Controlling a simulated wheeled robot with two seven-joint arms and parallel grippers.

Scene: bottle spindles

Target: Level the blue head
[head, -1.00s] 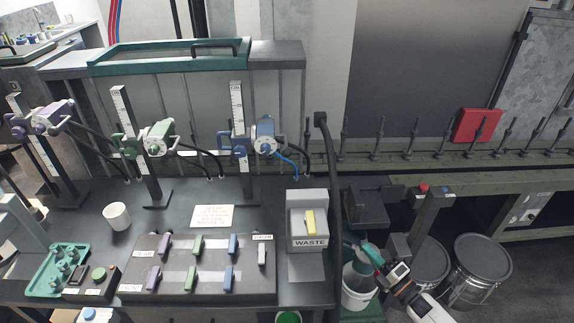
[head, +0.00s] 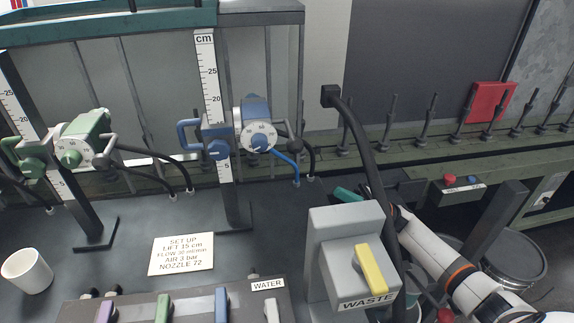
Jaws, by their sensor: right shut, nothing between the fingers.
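The blue head (head: 254,122) has a white dial with numbers and a blue knob. It sits on a dark post with a white cm scale (head: 207,75), held by a blue clamp (head: 214,148) with a handle on its left. The clamp is between the 5 and 20 marks. I cannot tell the head's tilt exactly. A blue hose hangs from it. My right gripper (head: 347,195) is low behind the grey waste box, to the right of the head and apart from it. It is partly hidden; its teal fingers are shut and empty. My left gripper is not in view.
A green head (head: 83,138) stands on a post at left. A sign (head: 182,254) reads "LIFT 15 cm", "NOZZLE 72". The waste box (head: 345,220) has a yellow lever, with a black pipe (head: 365,135) rising behind it. A white cup (head: 27,271) is front left.

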